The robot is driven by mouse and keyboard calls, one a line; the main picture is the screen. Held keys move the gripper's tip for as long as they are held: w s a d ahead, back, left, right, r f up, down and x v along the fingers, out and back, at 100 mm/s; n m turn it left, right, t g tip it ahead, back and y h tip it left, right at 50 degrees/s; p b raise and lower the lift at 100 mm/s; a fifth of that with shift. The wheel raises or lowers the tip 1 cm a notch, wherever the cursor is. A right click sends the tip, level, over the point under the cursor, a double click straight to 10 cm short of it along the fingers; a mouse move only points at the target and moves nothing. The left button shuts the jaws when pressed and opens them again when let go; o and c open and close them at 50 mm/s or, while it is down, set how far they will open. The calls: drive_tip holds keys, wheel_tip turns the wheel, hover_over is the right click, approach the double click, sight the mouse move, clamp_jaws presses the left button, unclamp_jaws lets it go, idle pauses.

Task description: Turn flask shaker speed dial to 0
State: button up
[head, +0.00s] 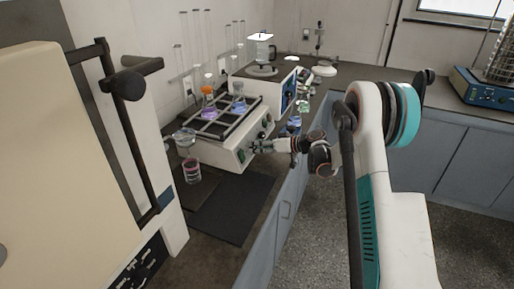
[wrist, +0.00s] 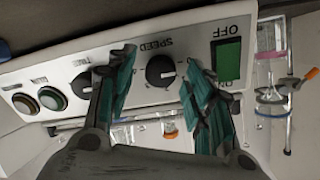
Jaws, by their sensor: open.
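The flask shaker (head: 222,153) is a white box on the counter in the head view, with a rack of flasks on top. Its front panel (wrist: 190,35) fills much of the wrist view, with the lettering upside down. The black speed dial (wrist: 160,71) sits under the word SPEED, between the two fingers of my gripper (wrist: 160,58). My gripper is open, with one teal finger on each side of the dial; I cannot tell whether they touch it. The dial's setting is too small to read. In the head view my gripper (head: 257,146) is at the shaker's front.
A green switch (wrist: 229,59) marked OFF lies right of the right finger. The time dial (wrist: 88,81) is partly hidden by the left finger. Two round buttons (wrist: 52,98) are farther left. A beaker (head: 192,171) stands on the counter near the shaker; another white device (head: 270,88) stands behind.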

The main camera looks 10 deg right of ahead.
drive_tip(key=v, duration=1.1)
